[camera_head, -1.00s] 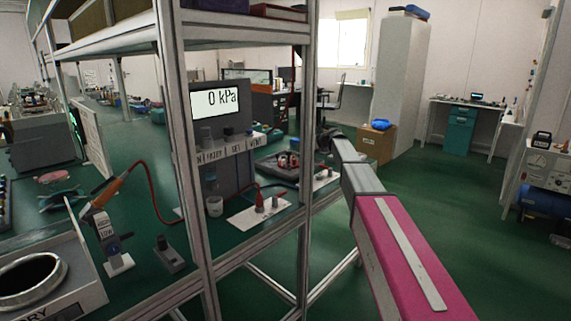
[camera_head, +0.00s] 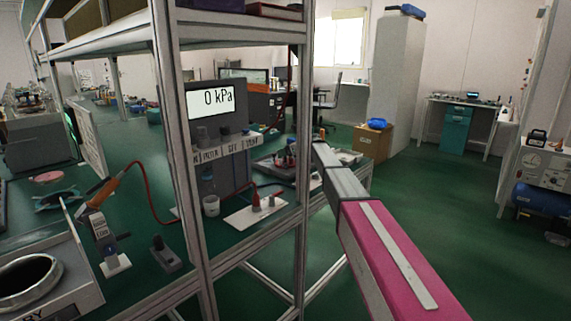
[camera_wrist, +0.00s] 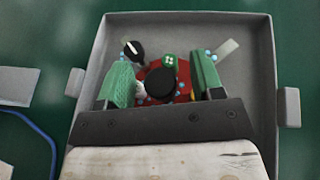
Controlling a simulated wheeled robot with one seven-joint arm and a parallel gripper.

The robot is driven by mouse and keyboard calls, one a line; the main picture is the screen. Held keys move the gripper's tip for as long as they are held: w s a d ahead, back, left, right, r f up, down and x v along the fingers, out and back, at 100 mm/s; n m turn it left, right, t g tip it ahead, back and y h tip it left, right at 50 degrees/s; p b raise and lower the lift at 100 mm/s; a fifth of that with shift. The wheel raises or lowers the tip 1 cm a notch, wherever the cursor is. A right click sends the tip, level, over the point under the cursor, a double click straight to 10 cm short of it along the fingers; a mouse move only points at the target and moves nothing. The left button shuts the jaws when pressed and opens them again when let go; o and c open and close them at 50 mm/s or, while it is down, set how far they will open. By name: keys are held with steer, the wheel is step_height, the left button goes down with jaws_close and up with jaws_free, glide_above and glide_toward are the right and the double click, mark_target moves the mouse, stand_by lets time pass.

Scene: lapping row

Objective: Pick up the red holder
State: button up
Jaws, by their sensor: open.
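My gripper (camera_wrist: 164,80) shows in the wrist view with two green fingers spread apart and nothing clearly held between them. Below it is a grey tray (camera_wrist: 262,60). A red part, seemingly the red holder (camera_wrist: 182,98), lies in the tray between and beyond the fingers. A black round knob or cap covers much of its middle, and my gripper hides its near side. A black knobbed piece (camera_wrist: 133,48) and small blue bits lie around it. In the head view, the tray is partly behind the shelf post, and the fingers cannot be made out clearly.
A shelf post (camera_head: 303,110) stands close beside my arm. A pressure unit reading 0 kPa (camera_head: 212,100) and a white plate with a red-capped fitting (camera_head: 255,210) are on the green bench left of it. A blue cable (camera_wrist: 40,125) lies left of the tray.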

jaws_close()
